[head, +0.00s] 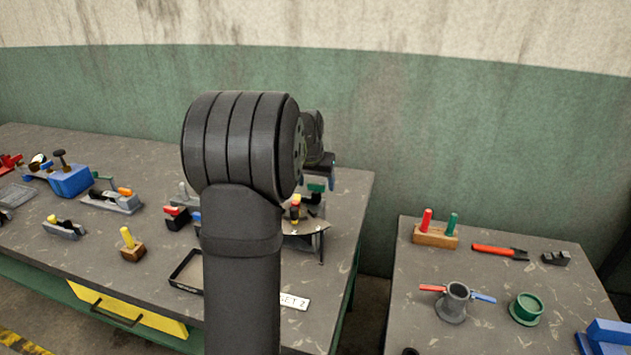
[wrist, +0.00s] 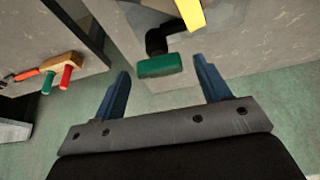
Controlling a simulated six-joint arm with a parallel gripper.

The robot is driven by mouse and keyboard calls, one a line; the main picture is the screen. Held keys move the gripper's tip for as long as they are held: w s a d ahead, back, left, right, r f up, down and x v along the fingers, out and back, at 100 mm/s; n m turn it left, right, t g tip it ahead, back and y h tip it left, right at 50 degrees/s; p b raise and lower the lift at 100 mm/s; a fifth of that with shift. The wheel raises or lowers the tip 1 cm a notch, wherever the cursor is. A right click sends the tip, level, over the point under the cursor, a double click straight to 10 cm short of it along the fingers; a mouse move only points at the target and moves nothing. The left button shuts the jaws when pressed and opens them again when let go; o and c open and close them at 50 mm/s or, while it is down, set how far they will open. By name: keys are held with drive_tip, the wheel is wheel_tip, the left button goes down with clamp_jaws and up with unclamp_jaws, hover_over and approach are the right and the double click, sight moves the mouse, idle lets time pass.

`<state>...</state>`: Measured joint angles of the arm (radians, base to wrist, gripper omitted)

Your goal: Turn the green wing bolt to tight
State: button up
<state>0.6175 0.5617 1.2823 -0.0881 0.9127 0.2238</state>
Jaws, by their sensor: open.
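The green wing bolt (wrist: 160,66) shows in the wrist view as a green bar on a dark stem. In the head view its green top (head: 316,188) shows at the right end of the left bench, partly hidden by my arm. My gripper (wrist: 161,64) is open, with one blue finger on each side of the green bar in the wrist view. Gaps show between the bar and both fingers, and nothing is held. Whether the fingertips are level with the bar cannot be told. In the head view my gripper (head: 331,180) is mostly hidden behind my arm.
A yellow part (wrist: 190,14) is close to the green bar. A small curved-edged stand (head: 305,229) is in front of the bolt. On the right bench are a wooden block with red and green pegs (head: 435,238), a grey pot (head: 455,301) and a green cup (head: 526,308).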

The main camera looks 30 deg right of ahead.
drive_tip(key=v, duration=1.7)
drive_tip(key=shift+s+r, duration=0.15)
drive_tip(key=shift+s, duration=0.05)
drive_tip(key=x, duration=1.7)
drive_tip(key=shift+w, duration=0.2)
